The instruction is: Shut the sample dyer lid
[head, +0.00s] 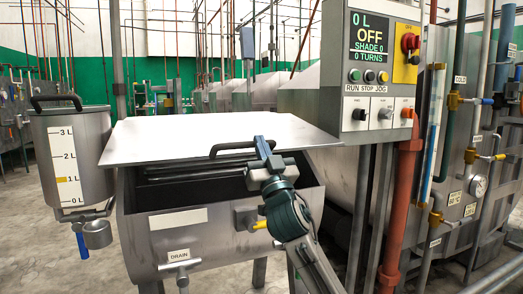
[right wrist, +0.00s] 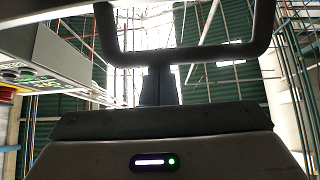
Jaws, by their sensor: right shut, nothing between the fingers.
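The sample dyer (head: 220,229) is a steel tank with a DRAIN tap on its front. Its flat steel lid (head: 190,136) is partly open. A dark gap shows between the lid's front edge and the tank's rim. The lid's black bar handle (head: 232,146) is near its front right; it also spans the top of the right wrist view (right wrist: 185,55). My right gripper (head: 262,148) is at the right end of the handle, over the tank's front right. In the right wrist view its fingers (right wrist: 158,74) are shut and empty, close to the handle bar; contact is unclear. My left gripper is out of view.
A steel measuring pot (head: 90,140) with a litre scale stands left of the dyer. A control box (head: 373,70) reading OFF is at the right, above an orange pipe (head: 398,205). More pipes and valves crowd the right side. Floor shows at the left.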

